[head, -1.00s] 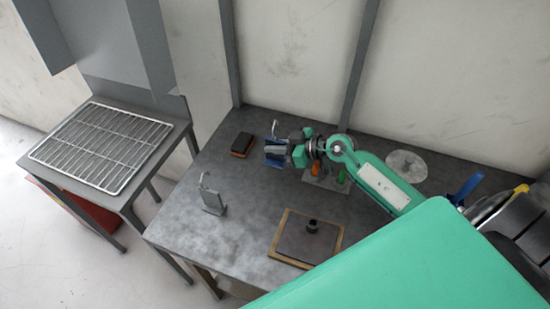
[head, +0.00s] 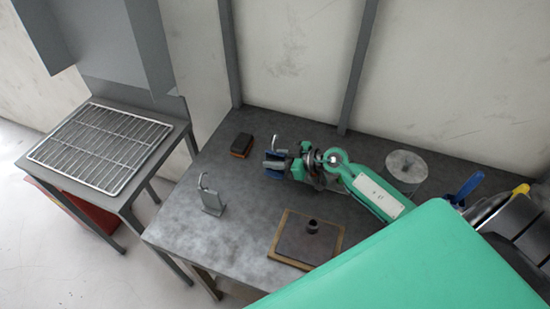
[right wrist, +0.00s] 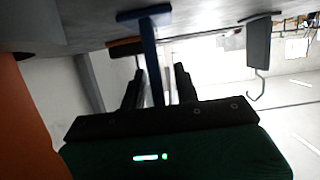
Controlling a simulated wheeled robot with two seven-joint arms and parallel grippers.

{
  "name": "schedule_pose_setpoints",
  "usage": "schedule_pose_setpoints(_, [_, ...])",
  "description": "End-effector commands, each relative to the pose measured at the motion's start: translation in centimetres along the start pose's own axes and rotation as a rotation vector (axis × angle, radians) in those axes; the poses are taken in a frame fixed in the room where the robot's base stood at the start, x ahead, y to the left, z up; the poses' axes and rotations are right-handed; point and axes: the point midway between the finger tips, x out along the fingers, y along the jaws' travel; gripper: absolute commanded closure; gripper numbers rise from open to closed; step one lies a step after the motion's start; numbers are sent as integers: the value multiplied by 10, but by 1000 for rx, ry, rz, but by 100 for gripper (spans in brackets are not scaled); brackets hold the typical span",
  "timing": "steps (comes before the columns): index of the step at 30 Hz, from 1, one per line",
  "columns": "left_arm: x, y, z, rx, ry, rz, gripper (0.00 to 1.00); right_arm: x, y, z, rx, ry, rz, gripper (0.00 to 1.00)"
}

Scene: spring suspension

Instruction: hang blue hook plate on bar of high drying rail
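The blue hook plate (head: 275,174) is on the grey table in the head view, with its silver hook (head: 279,143) rising at the top. My right gripper (head: 281,163) is around it and hides part of it. In the right wrist view the blue plate (right wrist: 150,55) shows edge-on between my two dark fingers (right wrist: 158,88). Gaps show on both sides of it, so the fingers look open. Its wide foot is near the table surface; I cannot tell whether it touches. My left gripper is not in view. I cannot make out a high drying rail.
A grey hook plate (head: 213,203) stands at front left; it also shows in the right wrist view (right wrist: 258,45). A black-and-orange block (head: 242,145), a brown-edged board (head: 283,252) and a grey cylinder (head: 406,167) are on the table. A wire rack (head: 100,148) lies on the left stand.

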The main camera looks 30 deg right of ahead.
Motion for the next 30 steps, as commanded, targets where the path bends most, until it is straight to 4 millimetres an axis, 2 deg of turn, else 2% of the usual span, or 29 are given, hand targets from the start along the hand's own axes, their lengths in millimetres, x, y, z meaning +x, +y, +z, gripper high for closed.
schedule_pose_setpoints(11, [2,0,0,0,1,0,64,-6,0,-2,-1,-1,1,69])
schedule_pose_setpoints(24, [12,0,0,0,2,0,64,-80,0,0,-1,-4,0,69])
schedule_pose_setpoints(30, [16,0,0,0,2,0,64,-106,0,-1,1,-2,0,69])
